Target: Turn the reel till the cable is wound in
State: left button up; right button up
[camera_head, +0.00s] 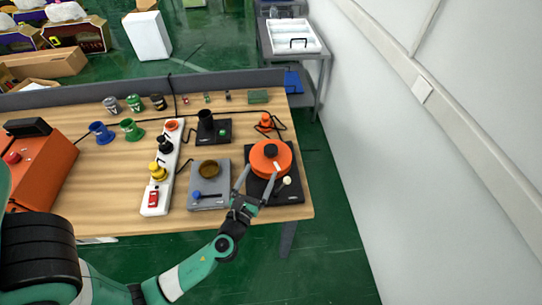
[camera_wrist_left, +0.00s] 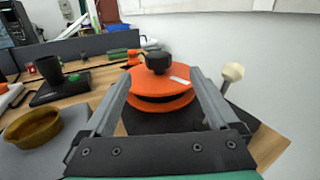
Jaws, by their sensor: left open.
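The orange reel (camera_head: 270,158) with a black hub sits on a black base plate (camera_head: 290,190) at the table's right end. It also fills the middle of the left wrist view (camera_wrist_left: 160,92). A cream knob (camera_head: 287,181) stands at the reel's near right side; in the wrist view the knob (camera_wrist_left: 232,72) is outside the right finger. My left gripper (camera_head: 256,176) is open, with its fingers spread at the reel's near side and nothing held between them. I cannot tell whether they touch it. A dark cable (camera_head: 281,126) lies behind the reel, beside a small orange part (camera_head: 265,122).
Left of the reel is a grey plate (camera_head: 209,198) with a brown dish (camera_head: 209,169). A white strip (camera_head: 163,180) with knobs, a black stand (camera_head: 213,132) and an orange box (camera_head: 40,165) lie further left. The wall is close on the right.

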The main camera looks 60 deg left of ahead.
aim_at(268, 156)
pick_arm(q)
jog(key=shift+s+f+m, duration=0.3)
jog(key=shift+s+f, duration=0.05)
jog(key=shift+f, duration=0.2)
jog(key=x, duration=1.1)
jog(key=shift+w+a+b, duration=0.2)
jog(key=shift+w+b, duration=0.15)
jog(key=shift+b, duration=0.05)
jog(key=shift+r, duration=0.1)
grip_shut()
